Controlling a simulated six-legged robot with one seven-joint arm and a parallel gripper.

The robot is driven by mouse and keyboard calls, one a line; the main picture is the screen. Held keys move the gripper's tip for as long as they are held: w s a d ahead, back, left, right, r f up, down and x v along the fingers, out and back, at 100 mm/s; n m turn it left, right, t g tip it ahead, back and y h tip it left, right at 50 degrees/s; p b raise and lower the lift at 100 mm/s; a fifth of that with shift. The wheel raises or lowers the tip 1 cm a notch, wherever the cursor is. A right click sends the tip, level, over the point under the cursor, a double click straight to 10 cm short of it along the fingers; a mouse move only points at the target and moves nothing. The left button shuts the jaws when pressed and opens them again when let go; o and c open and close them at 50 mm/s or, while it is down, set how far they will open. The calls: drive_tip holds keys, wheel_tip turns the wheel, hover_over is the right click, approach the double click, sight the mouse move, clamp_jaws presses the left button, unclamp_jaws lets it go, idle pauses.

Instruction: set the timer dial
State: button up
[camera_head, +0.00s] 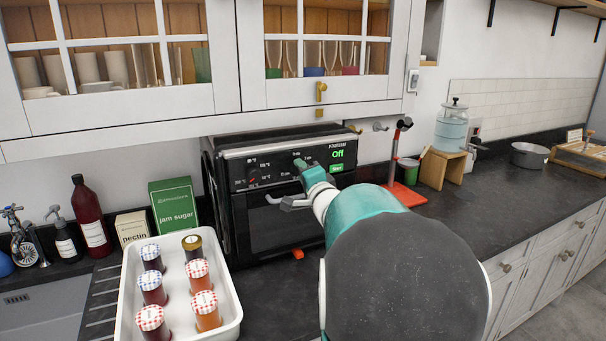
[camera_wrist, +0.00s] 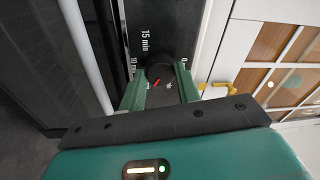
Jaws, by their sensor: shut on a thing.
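The black oven (camera_head: 275,222) stands on the worktop under the wall cabinet. Its front panel has a green-lit display (camera_head: 337,153) reading "Off". My gripper (camera_head: 305,168) reaches the panel just left of the display and covers most of the timer dial in the head view. In the wrist view the round black timer dial (camera_wrist: 158,72) sits between the two green fingers of my gripper (camera_wrist: 160,88), which is shut on it.
A second dial (camera_head: 252,179) is on the panel's left. A white tray (camera_head: 232,331) of several jam jars stands front left. A red stand (camera_head: 405,193) is right of the oven. The glazed cabinet (camera_head: 150,110) hangs above. The right worktop has clear room.

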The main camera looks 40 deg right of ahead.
drive_tip(key=o, duration=1)
drive_tip(key=shift+c, duration=0.2)
drive_tip(key=shift+s, duration=0.1)
drive_tip(key=v, duration=1.3)
drive_tip(key=shift+s+a, duration=0.2)
drive_tip(key=shift+s, duration=0.1)
